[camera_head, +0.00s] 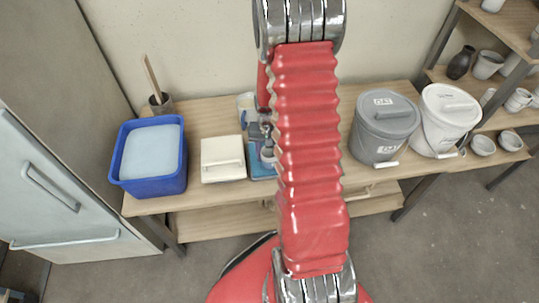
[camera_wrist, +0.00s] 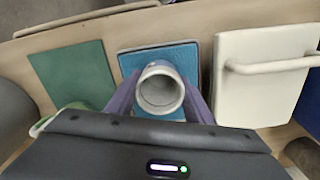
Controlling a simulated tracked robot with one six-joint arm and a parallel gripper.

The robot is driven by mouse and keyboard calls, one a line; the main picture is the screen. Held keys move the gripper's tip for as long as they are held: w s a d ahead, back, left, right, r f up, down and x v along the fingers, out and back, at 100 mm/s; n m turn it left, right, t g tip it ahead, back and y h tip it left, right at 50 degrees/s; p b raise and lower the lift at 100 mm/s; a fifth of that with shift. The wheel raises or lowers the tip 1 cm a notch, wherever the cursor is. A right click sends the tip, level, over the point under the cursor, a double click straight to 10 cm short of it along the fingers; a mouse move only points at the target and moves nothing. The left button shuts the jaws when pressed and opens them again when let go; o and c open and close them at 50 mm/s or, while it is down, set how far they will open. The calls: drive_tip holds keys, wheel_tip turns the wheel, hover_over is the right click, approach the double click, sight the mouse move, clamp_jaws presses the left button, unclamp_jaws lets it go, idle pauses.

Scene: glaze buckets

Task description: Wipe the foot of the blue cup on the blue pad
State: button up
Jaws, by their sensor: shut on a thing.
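My gripper (camera_wrist: 161,94) is shut on a cup (camera_wrist: 160,70), with one purple finger on each side of it. The cup is pale grey-white with a bluish tint on its side, and its round open mouth faces the wrist camera. The blue pad (camera_wrist: 188,54) lies below and around the cup in the wrist view. I cannot tell whether the cup's foot touches the pad, as the foot is hidden. In the head view my gripper (camera_head: 266,137) is over the blue pad (camera_head: 260,172), which my red arm partly covers.
A cream box with a handle (camera_head: 222,158) stands left of the pad, and a blue tub (camera_head: 150,186) beyond it. A green pad (camera_wrist: 75,80) lies beside the blue one. Grey (camera_head: 376,140) and white (camera_head: 436,136) lidded buckets stand right. Another cup (camera_head: 247,101) stands behind.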

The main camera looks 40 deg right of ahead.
drive_tip(key=shift+w, duration=0.15)
drive_tip(key=shift+w+d+f, duration=0.1)
drive_tip(key=shift+w+d, duration=0.5)
drive_tip(key=shift+w, duration=0.35)
drive_tip(key=shift+w+d+r, duration=0.1)
drive_tip(key=shift+w+d, duration=0.5)
drive_tip(key=shift+w, duration=0.4)
drive_tip(key=shift+w+d+f, duration=0.1)
drive_tip(key=shift+w+d, duration=0.5)
drive_tip(key=shift+w, duration=0.35)
wheel_tip(320, 180, up, 7)
drive_tip(key=shift+s, duration=0.1)
drive_tip(key=s+a, duration=0.1)
drive_tip(key=s+f, duration=0.1)
drive_tip(key=s, duration=0.1)
drive_tip(key=shift+a, duration=0.4)
